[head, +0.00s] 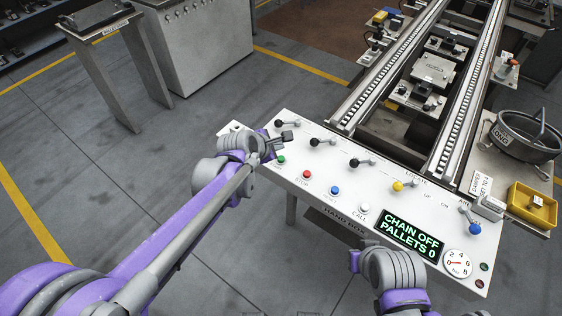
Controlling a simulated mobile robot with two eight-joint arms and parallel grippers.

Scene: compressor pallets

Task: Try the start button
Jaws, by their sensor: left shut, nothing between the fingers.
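The white hand box panel (318,183) lies at the middle of the head view. A green button (281,160) sits near its left end; the label by it is too small or hidden to read. My left gripper (287,136) is shut and empty, over the left end of the panel just above the green button in the picture. I cannot tell whether it touches the panel. My right arm (393,272) shows at the panel's front edge; its gripper is not in view.
A red stop button (307,174), a blue button (335,190) and a white call button (364,208) follow rightward. Several levers stand behind them. The display (411,234) reads "CHAIN OFF PALLETS 0". A chain conveyor (390,65) runs behind; a yellow bin (532,205) stands right.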

